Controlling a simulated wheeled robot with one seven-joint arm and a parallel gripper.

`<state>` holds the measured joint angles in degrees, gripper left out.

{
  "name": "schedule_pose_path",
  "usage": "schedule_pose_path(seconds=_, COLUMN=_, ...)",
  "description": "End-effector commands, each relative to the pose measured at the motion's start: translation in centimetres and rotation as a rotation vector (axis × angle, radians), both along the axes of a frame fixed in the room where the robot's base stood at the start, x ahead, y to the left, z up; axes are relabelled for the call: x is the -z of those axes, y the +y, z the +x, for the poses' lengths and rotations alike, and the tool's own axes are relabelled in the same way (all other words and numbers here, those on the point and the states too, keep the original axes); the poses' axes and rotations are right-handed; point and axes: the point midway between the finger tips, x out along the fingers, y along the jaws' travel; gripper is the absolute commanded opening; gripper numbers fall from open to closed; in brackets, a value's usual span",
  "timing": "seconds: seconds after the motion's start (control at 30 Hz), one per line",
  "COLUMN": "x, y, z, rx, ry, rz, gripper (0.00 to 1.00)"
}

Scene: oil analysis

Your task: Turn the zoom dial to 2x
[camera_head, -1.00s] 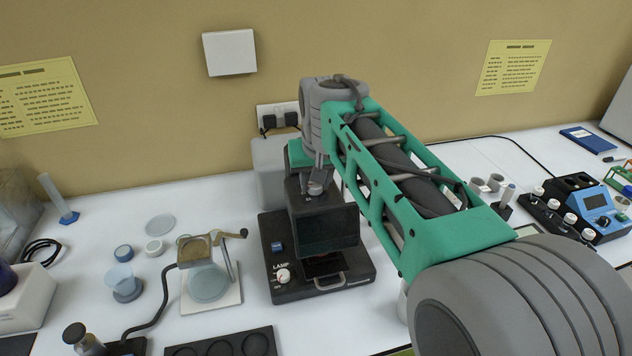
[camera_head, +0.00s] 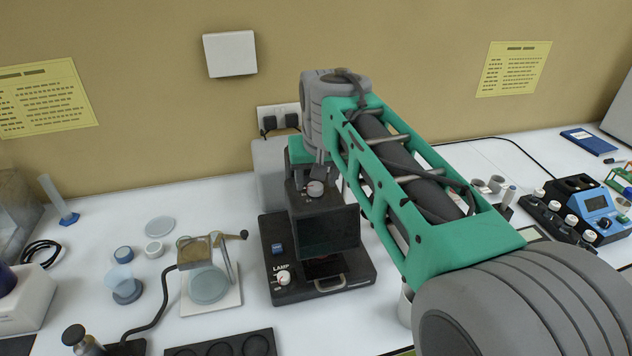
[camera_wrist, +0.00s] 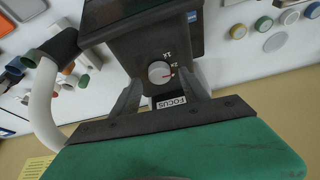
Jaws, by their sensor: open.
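The zoom dial (camera_wrist: 160,72) is a round pale-grey knob on the dark microscope head (camera_wrist: 155,45). Its red mark is on the right side, by the lower of the small printed labels. 1X and 2X can be made out, but the exact setting is too small to be sure of. The dial (camera_head: 315,188) also shows on top of the microscope in the head view. My gripper (camera_wrist: 160,92) is open, its fingers either side of and just short of the dial, apparently not touching it. In the head view its fingers (camera_head: 319,170) are just behind the dial.
The microscope base (camera_head: 318,287) carries a lamp knob (camera_head: 283,278) and a blue switch. A FOCUS label (camera_wrist: 170,101) sits between my fingers. A metal stand (camera_head: 210,285) and small dishes are to the left. A wall socket (camera_head: 279,118) is behind.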

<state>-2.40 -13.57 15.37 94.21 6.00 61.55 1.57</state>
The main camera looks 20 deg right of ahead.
Motion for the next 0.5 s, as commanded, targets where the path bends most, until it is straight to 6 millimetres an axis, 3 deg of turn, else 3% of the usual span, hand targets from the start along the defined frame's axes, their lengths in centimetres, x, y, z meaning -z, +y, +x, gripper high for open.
schedule_pose_path(seconds=0.23, x=-4.7, y=0.2, z=-1.9, rx=-0.001, ry=-0.005, rz=0.000, gripper=0.53)
schedule_pose_path(seconds=0.5, x=-6.0, y=0.3, z=-2.6, rx=0.000, ry=-0.001, rz=0.001, gripper=0.53)
